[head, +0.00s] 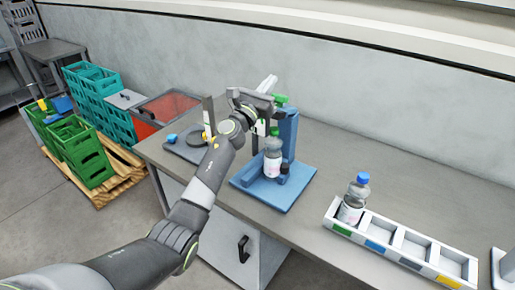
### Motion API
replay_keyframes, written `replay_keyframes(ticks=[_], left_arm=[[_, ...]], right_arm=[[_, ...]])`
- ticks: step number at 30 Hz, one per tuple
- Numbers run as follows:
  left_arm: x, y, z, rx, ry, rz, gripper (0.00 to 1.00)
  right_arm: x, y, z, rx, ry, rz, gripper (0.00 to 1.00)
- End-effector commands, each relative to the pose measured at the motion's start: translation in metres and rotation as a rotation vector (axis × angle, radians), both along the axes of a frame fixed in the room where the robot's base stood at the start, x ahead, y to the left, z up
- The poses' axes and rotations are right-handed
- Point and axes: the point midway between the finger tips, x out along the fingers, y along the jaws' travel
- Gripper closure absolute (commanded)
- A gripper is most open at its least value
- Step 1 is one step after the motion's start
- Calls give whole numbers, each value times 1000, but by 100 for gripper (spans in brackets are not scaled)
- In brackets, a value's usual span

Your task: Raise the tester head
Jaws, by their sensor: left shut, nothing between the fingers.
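The tester is a blue stand on the table, with a flat base (293,203) and an upright column (289,135). A clear bottle (273,156) with a white label stands upright on the base, in front of the column. My left gripper (268,101) is shut and empty at the top of the tester, beside the green part. Whether it touches the head cannot be told. My right gripper is out of view.
A white tray (399,264) with coloured compartment marks stands at the right; a blue-capped bottle (353,198) is in its green-marked compartment. A dark device (186,146) sits left of the tester. Green crates (82,150) stand on a pallet on the floor. The table behind the tray is clear.

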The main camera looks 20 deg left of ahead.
Motion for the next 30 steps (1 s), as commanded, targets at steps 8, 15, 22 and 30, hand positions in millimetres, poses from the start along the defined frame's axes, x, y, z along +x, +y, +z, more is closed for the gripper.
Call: replay_keyframes(ticks=[8,15,22,30], left_arm=[[1,0,0,-1,2,1,100],[1,0,0,0,2,0,100],[1,0,0,0,2,0,100],[1,0,0,0,2,0,100]], right_arm=[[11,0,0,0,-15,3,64],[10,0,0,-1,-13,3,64],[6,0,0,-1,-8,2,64],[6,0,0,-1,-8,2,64]])
